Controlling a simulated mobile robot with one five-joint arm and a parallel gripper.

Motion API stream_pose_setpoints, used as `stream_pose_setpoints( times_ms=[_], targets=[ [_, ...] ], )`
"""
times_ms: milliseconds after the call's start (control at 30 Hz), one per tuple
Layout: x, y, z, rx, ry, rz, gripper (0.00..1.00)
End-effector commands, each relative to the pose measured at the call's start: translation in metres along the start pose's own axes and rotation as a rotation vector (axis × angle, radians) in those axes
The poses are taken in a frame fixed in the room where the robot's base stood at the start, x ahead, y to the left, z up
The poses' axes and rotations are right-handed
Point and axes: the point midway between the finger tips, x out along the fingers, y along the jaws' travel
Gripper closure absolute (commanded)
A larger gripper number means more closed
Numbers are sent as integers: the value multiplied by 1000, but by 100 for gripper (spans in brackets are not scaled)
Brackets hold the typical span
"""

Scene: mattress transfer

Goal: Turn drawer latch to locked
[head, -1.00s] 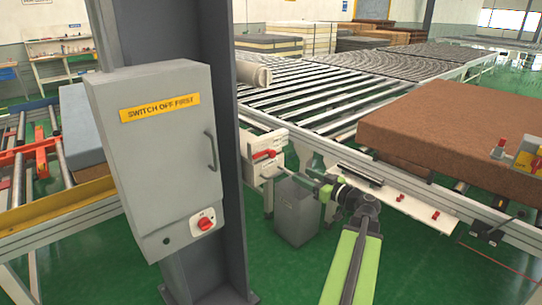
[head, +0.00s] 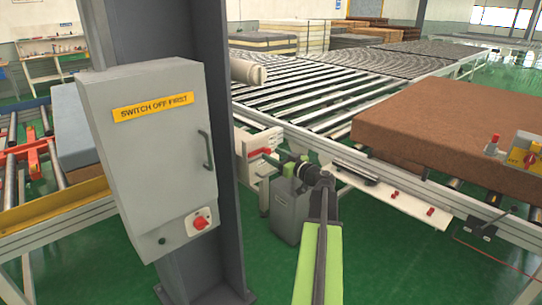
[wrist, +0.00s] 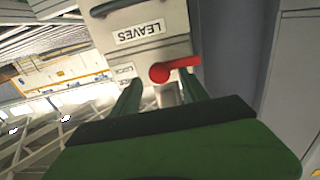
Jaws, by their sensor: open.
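The drawer latch is a red lever (head: 261,152) on the pale front of a small drawer unit (head: 246,142) beside the grey column. In the wrist view the red latch (wrist: 174,69) has its round pivot at left and its arm pointing right, tilted slightly up. Above it is a drawer front (wrist: 148,32) labelled "LEAVES", with a dark handle. A small label (wrist: 122,72), seemingly "LOCK", is left of the latch and partly cut off. My gripper (wrist: 162,92) is open, its green fingers below and either side of the latch. I cannot tell whether they touch it.
A grey cabinet (head: 150,150) marked "SWITCH OFF FIRST" hangs on the column at left. A grey bin (head: 290,212) stands under my arm. A roller conveyor (head: 320,95) lies behind, with a brown mattress (head: 440,120) at right. Green floor is open in front.

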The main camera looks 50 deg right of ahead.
Motion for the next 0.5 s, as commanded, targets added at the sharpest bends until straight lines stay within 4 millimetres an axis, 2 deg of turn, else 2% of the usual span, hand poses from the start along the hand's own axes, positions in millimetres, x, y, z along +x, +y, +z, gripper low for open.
stream_pose_setpoints(
  times_ms=[133,433,500],
  targets=[
    [14,1,0,0,0,1,48],
    [16,0,0,0,0,2,48],
    [16,1,0,0,0,2,57]
  ],
)
